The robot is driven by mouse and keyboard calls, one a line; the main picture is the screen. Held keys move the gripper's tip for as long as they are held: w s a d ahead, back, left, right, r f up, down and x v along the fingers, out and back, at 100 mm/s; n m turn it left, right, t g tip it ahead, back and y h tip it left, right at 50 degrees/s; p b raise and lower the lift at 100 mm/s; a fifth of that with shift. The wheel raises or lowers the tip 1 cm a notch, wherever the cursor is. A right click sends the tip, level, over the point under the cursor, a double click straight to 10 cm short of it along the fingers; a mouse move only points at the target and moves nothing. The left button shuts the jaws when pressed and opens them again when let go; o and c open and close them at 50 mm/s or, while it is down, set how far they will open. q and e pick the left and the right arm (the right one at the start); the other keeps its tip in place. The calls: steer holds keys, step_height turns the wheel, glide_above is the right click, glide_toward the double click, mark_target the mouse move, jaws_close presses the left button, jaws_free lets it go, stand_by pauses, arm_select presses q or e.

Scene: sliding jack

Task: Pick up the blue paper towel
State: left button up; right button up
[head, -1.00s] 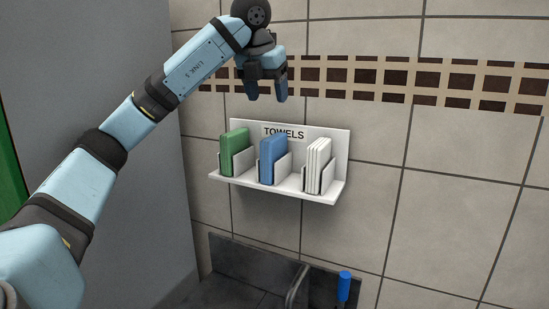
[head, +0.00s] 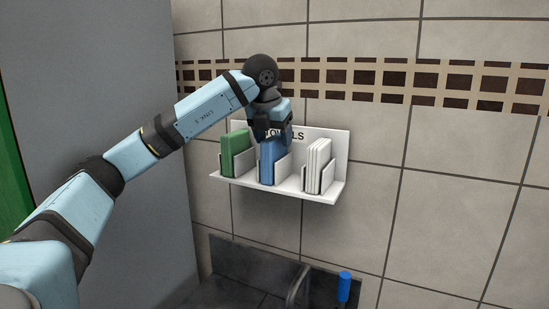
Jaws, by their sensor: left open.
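The blue paper towel (head: 267,163) stands upright in the middle slot of a white wall shelf (head: 275,192) labelled TOWELS. My left gripper (head: 273,138) is open and points down at the top of the blue towel. Its fingers overlap the towel's upper part in the picture, and I cannot tell whether they touch it. The gripper hides the towel's top and part of the label. My right gripper is not in view.
Green towels (head: 235,154) stand in the left slot, close beside my left gripper. White towels (head: 317,165) stand in the right slot. A dark basin (head: 255,265) with a blue-handled object (head: 344,286) lies below. A grey wall (head: 90,90) stands at left.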

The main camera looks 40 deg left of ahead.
arm_select(q)
steer(key=shift+w+a+f, duration=0.1)
steer(key=shift+w+f, duration=0.15)
steer(key=shift+f, duration=0.35)
steer(key=shift+r, duration=0.1)
steer(key=shift+f, duration=0.3)
jaws_close()
